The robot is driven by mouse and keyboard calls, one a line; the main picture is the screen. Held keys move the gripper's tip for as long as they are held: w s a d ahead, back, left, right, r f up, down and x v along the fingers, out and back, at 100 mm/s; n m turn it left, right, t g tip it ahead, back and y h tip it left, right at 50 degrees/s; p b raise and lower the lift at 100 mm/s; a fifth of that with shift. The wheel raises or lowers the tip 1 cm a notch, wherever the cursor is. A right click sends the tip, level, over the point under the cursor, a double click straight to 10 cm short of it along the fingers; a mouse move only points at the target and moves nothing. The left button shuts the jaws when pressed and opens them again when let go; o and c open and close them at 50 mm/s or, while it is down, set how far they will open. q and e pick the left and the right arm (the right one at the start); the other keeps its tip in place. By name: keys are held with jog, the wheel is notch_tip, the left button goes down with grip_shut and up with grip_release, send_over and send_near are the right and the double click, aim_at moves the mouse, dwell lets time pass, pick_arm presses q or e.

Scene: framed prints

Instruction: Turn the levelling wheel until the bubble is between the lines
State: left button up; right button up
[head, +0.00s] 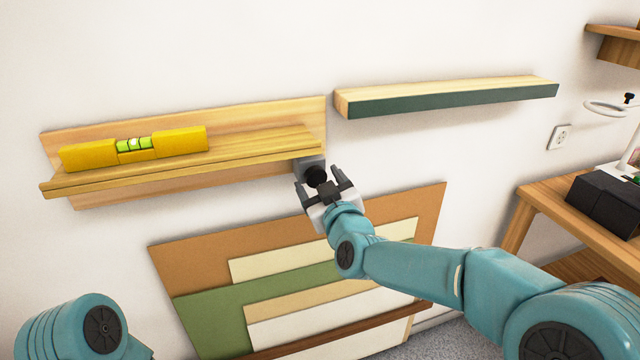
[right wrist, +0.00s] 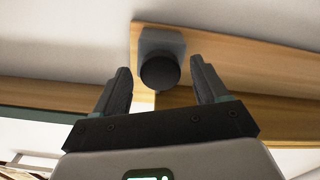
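A yellow spirit level (head: 182,140) lies on a wooden wall shelf (head: 240,148) in the head view. Its green vial (head: 134,143) shows a pale bubble near the middle; whether it is between the lines is too small to tell. The levelling wheel (head: 317,175) is a black round knob on a grey block under the shelf's right end. It also shows in the right wrist view (right wrist: 160,72). My right gripper (head: 325,180) is open, with its fingers to either side of the wheel and apart from it. My left gripper is out of view.
A second shelf (head: 450,97) with a dark green front hangs to the right. Several coloured boards (head: 290,270) lean against the wall below. A wooden desk (head: 560,205) with a black box (head: 605,203) stands at the right.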

jog(key=b+v, duration=0.1)
jog(key=v, duration=1.5)
jog(key=shift+s, duration=0.2)
